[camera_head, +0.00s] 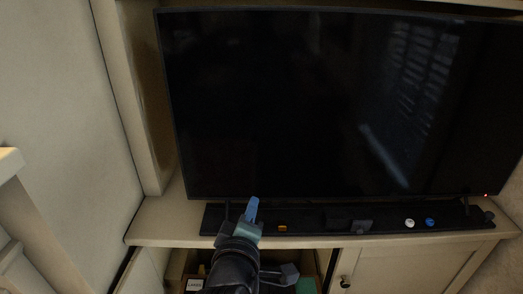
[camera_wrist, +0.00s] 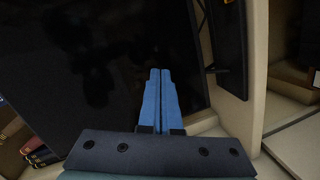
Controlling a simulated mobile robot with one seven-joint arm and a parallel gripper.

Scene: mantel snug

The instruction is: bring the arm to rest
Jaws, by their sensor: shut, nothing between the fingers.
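My gripper (camera_head: 252,211) is in front of the lower left part of the television in the head view, above the cabinet top. Its blue fingers are closed together with nothing between them. They also show in the wrist view as my gripper (camera_wrist: 159,75), pointing toward the dark screen. My dark arm reaches up from the bottom edge of the head view.
A large dark television (camera_head: 300,100) stands on a cream cabinet (camera_head: 160,222). An open compartment lies below.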

